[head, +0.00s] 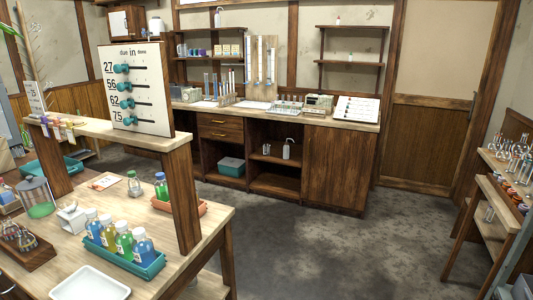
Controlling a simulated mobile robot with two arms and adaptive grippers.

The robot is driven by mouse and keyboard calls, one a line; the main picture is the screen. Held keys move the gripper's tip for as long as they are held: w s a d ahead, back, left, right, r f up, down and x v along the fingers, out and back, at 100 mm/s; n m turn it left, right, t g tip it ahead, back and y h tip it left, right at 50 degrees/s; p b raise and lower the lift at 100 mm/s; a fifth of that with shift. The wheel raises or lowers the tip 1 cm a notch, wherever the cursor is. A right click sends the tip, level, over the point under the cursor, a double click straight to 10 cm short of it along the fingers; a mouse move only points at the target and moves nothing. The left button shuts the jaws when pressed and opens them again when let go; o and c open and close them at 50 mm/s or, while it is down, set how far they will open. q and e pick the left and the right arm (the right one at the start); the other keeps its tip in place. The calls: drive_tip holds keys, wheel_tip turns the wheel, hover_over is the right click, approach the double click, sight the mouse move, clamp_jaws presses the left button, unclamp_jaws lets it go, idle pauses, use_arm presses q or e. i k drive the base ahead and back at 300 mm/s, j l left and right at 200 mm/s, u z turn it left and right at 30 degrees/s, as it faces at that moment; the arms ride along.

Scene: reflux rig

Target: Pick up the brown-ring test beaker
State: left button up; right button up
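I cannot make out which vessel is the brown-ring test beaker, and no brown ring is visible in any glass. Neither of my grippers is in view.
The near table (190,230) holds a teal tray of coloured bottles (122,243), an empty white tray (90,285) and a post carrying a slider board (137,88). A long counter (260,113) with glassware runs along the back wall. The grey floor (330,245) between is clear.

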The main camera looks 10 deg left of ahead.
sight(265, 147)
drive_tip(key=i+j+z, duration=0.1)
drive_tip(key=i+z, duration=0.3)
drive_tip(key=i, duration=1.25)
drive_tip(key=i+u, duration=0.15)
drive_tip(key=i, duration=0.45)
drive_tip(key=i+l+u, duration=0.15)
drive_tip(key=i, duration=0.45)
drive_tip(key=i+l+u, duration=0.15)
drive_tip(key=i, duration=0.45)
drive_tip(key=i+j+u, duration=0.35)
drive_tip(key=i, duration=0.3)
drive_tip(key=i+u, duration=0.35)
drive_tip(key=i, duration=0.35)
